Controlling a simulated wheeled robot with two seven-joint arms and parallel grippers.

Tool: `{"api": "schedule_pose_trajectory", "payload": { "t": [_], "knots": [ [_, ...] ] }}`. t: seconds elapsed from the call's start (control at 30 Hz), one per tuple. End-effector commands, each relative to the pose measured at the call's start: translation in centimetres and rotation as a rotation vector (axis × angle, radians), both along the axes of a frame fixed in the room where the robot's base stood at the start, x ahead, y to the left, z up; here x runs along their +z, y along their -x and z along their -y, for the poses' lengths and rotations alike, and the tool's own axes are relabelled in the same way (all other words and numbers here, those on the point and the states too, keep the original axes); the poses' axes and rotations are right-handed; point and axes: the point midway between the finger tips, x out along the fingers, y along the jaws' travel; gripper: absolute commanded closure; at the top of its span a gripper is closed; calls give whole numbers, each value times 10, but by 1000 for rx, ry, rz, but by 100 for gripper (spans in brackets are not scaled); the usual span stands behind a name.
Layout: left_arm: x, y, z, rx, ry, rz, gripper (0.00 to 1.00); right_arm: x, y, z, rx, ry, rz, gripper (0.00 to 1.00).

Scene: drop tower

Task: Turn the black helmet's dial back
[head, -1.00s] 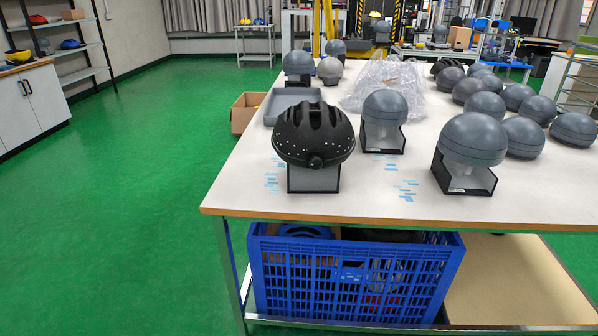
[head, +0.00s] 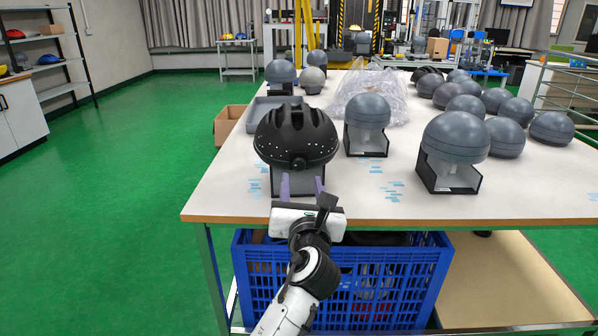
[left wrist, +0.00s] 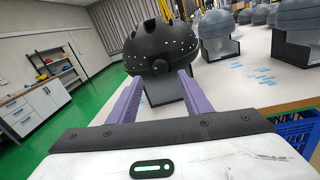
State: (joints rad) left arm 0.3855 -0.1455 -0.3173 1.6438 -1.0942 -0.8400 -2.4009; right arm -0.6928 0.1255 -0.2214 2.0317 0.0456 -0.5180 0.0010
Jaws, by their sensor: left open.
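The black helmet (head: 296,137) sits on a grey stand (head: 290,181) near the table's front left. Its round dial (head: 298,164) faces me at the lower rim. The dial also shows in the left wrist view (left wrist: 160,67). My left gripper (head: 302,182) is in front of the stand, a little below the dial. Its two purple fingers (left wrist: 157,90) are apart with nothing between them, and point towards the dial. The fingers appear short of the dial, not touching it. My right gripper is in neither view.
Grey domes on black stands (head: 367,120) (head: 454,140) stand to the right of the helmet. Several grey domes line the table's right side. A grey tray (head: 253,117) and a clear plastic heap (head: 368,97) lie behind. A blue crate (head: 400,280) is under the table (head: 352,206).

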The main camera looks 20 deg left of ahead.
Motion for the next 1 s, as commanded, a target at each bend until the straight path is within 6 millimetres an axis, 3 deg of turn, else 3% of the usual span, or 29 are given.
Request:
{"api": "schedule_pose_trajectory", "payload": {
  "t": [0.2,0.4,0.77,0.87,1.0],
  "knots": [
    [-1,-40,-16,1,1,1,55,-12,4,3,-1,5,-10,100],
    [-1,-63,-24,-1,3,1,55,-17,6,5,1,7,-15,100],
    [-1,-70,-27,-2,4,0,55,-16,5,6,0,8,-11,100],
    [-1,-69,-27,-2,4,0,67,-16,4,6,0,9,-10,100],
    [-1,-69,-27,-2,4,0,91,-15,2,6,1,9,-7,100]
  ]
}}
